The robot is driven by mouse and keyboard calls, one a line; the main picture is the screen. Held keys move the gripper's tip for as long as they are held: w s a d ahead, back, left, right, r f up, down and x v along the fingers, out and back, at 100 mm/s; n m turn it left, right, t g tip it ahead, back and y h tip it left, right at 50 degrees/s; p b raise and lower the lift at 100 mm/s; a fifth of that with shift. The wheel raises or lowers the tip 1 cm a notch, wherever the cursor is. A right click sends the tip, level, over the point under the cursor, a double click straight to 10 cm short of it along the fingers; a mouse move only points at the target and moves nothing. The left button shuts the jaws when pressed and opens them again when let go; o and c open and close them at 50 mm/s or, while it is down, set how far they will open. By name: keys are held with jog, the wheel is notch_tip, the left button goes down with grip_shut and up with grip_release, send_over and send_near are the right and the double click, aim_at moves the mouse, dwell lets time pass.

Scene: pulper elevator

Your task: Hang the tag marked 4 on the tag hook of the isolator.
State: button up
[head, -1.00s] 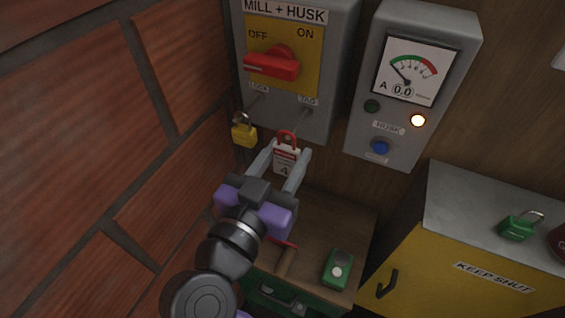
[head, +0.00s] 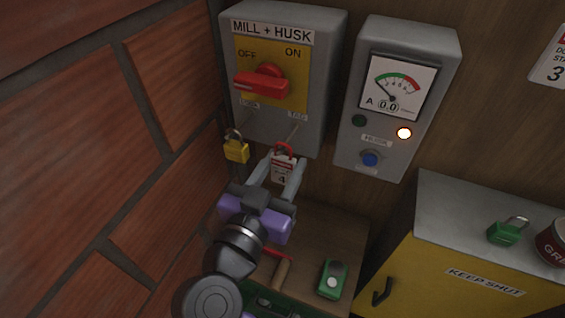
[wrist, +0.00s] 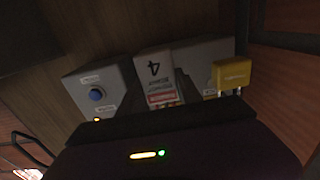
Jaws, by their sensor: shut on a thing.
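The tag marked 4 (head: 282,170) is white and red with a red loop at its top. My gripper (head: 279,178) is shut on it and holds it upright just below the isolator box. In the wrist view the tag (wrist: 158,75) shows upside down above the gripper body. The isolator (head: 277,85) is a grey box labelled MILL + HUSK with a red handle (head: 262,82) pointing left towards OFF. The tag hook (head: 294,130) sticks out under the TAG label at its lower right. The red loop is close below the hook; I cannot tell whether they touch.
A yellow padlock (head: 236,148) hangs at the isolator's lock point, left of my gripper. A grey meter box (head: 394,100) stands to the right. Below are a wooden surface with a green device (head: 333,279) and a yellow cabinet (head: 450,265) carrying a green padlock (head: 507,232).

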dwell(0.4)
jog(key=o, duration=1.4)
jog(key=b+v, duration=0.1)
jog(key=v, duration=0.7)
